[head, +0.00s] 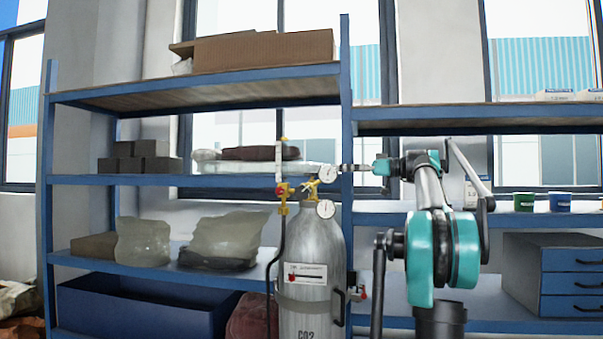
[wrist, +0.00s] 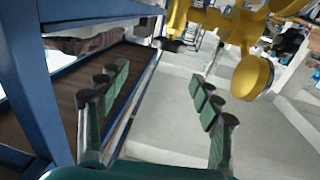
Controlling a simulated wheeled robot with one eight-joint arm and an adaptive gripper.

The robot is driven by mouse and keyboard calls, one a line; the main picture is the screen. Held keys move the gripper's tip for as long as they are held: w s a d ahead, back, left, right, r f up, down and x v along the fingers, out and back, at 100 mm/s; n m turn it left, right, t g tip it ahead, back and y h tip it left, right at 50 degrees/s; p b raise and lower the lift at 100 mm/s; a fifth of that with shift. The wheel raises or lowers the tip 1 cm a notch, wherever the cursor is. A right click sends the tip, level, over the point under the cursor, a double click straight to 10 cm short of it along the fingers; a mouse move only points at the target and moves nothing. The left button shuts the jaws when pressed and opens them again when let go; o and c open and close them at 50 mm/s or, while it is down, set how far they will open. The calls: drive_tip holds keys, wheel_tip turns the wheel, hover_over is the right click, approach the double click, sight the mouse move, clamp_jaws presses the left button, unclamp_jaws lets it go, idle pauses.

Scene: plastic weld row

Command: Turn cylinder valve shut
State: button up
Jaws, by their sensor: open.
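A grey gas cylinder (head: 311,260) marked CO2 stands upright in front of the blue shelving in the head view. A yellow valve and regulator fitting (head: 309,188) sits on its top, with two round white gauges (head: 325,209) and a red part (head: 282,189) at its left. In the wrist view the yellow fitting (wrist: 215,18) is at the upper right, and a round yellow-rimmed part (wrist: 252,76) hangs below it. My gripper (head: 347,168) points left beside the upper gauge; in the wrist view its fingers (wrist: 160,82) are spread with nothing between them.
A blue shelf post (head: 346,110) stands close behind my gripper, and blue shelves (head: 200,180) with boxes and bags spread to the left. A red-ended fitting (head: 362,292) is on the cylinder's right side. Two cups (head: 560,202) and a drawer unit (head: 555,275) are at the right.

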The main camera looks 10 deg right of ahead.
sight(312, 174)
drive_tip(key=shift+n+g, duration=0.4)
drive_tip(key=shift+g, duration=0.1)
drive_tip(key=x, duration=0.9)
drive_tip(key=f+x, duration=0.1)
drive_tip(key=x, duration=0.4)
drive_tip(key=shift+s+a, duration=0.2)
drive_tip(key=shift+a, duration=0.25)
drive_tip(key=c, duration=1.3)
drive_tip(key=shift+c, duration=0.2)
